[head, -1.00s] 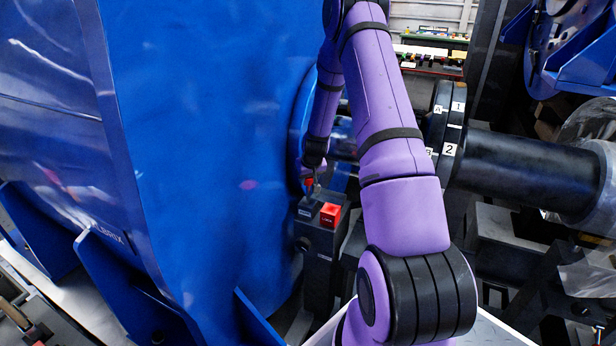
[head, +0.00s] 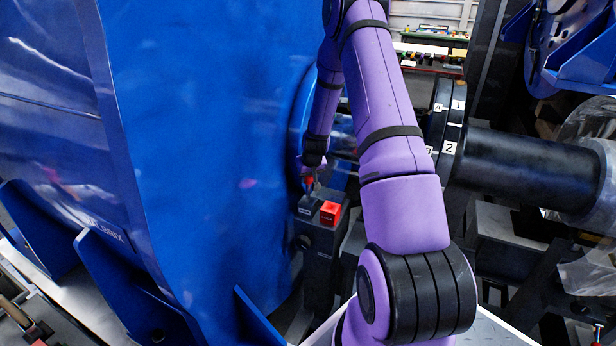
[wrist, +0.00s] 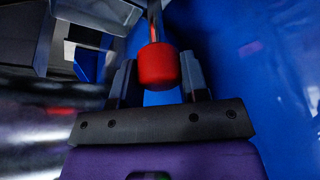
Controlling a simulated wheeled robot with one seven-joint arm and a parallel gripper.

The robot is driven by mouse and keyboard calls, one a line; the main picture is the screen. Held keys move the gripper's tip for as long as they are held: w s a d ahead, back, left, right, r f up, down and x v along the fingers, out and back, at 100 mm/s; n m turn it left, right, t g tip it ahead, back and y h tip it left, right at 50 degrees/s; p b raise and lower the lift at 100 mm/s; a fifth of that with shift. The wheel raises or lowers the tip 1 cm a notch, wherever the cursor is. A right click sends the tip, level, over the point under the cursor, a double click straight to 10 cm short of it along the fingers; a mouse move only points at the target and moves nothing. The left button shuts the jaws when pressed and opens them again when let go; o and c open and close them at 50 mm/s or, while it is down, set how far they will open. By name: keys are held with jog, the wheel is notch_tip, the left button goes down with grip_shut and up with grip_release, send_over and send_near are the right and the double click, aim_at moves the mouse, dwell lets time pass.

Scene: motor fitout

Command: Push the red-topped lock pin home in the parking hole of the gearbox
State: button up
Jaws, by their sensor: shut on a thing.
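The red-topped lock pin (wrist: 158,66) is between the two fingers of my gripper (wrist: 158,75) in the wrist view. Its round red head shows and its metal shank points away from me. In the head view the red top (head: 309,180) is small below my wrist, just above the dark-labelled side of a black post (head: 318,239). My gripper (head: 310,176) is shut on the pin, beside the big blue housing (head: 215,150). The parking hole cannot be made out. I cannot tell whether the pin's tip touches the post.
A red block (head: 330,213) sits on the right part of the post's top, close to the pin. A black shaft (head: 520,170) and a flange with numbered marks (head: 440,130) stand to the right. The blue housing wall is close on the left.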

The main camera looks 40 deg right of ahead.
aim_at(309, 186)
jog(key=shift+f, duration=3)
dwell(0.3)
jog(key=o, duration=1.1)
jog(key=v, duration=1)
jog(key=shift+s+r, duration=0.1)
jog(key=shift+r, duration=0.25)
jog(key=shift+s+a, duration=0.75)
jog(key=shift+a, duration=1.1)
jog(key=shift+s+a, duration=0.8)
jog(key=shift+a, duration=1.05)
jog(key=shift+s+a, duration=0.75)
jog(key=shift+a, duration=1.15)
